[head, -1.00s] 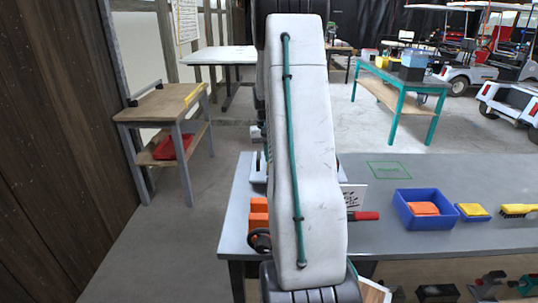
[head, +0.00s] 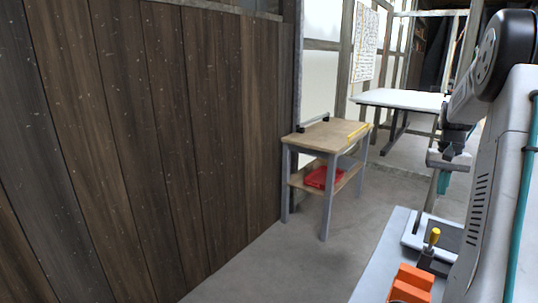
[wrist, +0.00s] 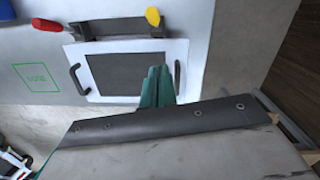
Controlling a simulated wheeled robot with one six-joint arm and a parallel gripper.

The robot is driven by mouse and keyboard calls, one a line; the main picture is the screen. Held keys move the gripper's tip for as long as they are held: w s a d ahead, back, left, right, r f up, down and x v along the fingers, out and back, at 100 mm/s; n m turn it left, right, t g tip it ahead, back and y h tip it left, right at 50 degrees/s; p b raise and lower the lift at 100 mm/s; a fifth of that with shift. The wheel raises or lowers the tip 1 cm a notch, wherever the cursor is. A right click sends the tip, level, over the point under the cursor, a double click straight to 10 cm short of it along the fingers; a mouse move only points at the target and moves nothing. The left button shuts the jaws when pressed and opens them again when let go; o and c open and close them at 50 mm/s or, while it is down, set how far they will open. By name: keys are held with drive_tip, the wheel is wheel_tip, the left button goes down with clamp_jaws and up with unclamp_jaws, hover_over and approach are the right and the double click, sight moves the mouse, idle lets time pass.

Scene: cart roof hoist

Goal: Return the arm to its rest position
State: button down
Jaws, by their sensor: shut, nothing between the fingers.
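My arm stands at the right edge of the head view, its white links folded upward and then down. My gripper (head: 443,184) shows there as a small teal tip below a grey bracket, over the grey worktable (head: 385,265). In the wrist view my teal fingers (wrist: 157,88) are shut and empty. They appear in front of a white-framed dark panel (wrist: 128,70) with two handles, which lies on the grey table. The fingers' lower part is hidden by a dark bolted strip (wrist: 150,125) with a pale surface below it; I cannot tell what it is.
Orange blocks (head: 410,284) and a yellow-handled tool (head: 434,238) lie on the worktable near my arm. A wooden side table (head: 325,136) with a red tray (head: 323,177) stands by the dark plank wall (head: 150,130). The floor between is clear.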

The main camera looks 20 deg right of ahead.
drive_tip(key=s+a+r+n, duration=0.2)
drive_tip(key=s+a, duration=0.2)
drive_tip(key=a, duration=1)
drive_tip(key=s+a+r+n, duration=0.1)
drive_tip(key=s+a+r, duration=0.15)
drive_tip(key=a, duration=1.15)
drive_tip(key=s+a+n+t, duration=0.1)
drive_tip(key=s+a+n, duration=0.2)
drive_tip(key=s+a, duration=0.3)
drive_tip(key=s+a+n+t, duration=0.1)
drive_tip(key=s+a+n, duration=0.2)
drive_tip(key=a, duration=0.9)
drive_tip(key=s+r, duration=0.1)
drive_tip(key=s, duration=0.2)
drive_tip(key=shift+s+a, duration=0.15)
drive_tip(key=shift+s, duration=0.2)
